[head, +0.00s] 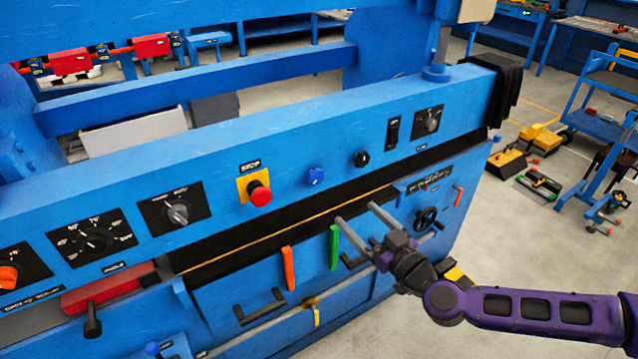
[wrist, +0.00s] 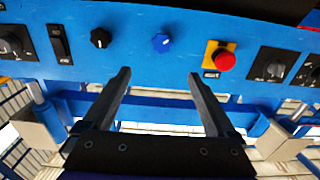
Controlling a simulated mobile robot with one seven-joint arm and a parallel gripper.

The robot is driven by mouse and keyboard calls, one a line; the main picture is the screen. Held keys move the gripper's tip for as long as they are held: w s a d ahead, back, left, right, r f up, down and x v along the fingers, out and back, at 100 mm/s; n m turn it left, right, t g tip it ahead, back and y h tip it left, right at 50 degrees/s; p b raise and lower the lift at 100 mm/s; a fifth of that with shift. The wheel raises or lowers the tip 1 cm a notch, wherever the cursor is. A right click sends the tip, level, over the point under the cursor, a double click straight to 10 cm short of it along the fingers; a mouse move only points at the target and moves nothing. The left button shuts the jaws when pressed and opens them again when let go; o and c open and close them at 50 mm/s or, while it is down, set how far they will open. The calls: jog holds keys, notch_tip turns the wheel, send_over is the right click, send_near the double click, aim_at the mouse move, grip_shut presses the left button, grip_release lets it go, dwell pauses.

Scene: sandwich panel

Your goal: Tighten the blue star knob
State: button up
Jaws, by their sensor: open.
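The blue star knob (head: 316,176) sits on the sloped blue panel between the red stop button and a small black knob. In the wrist view the blue star knob (wrist: 161,43) shows ahead of the fingers, centred between them. My gripper (head: 356,213) is open and empty, with two long grey fingers set wide apart. In the head view it is in front of the panel, below and right of the knob. In the wrist view the fingertips (wrist: 160,73) stop short of the knob, and nothing touches it.
The red stop button (head: 260,194) on a yellow plate and the black knob (head: 361,159) flank the blue knob. Orange (head: 289,269) and green (head: 334,247) handles and a black handwheel (head: 427,219) are on the lower front. A blue cart (head: 600,125) stands on the floor at right.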

aim_at(318, 177)
jog(key=b+x, duration=0.2)
jog(key=x, duration=1.4)
jog(key=shift+a, duration=0.2)
jog(key=c, duration=1.4)
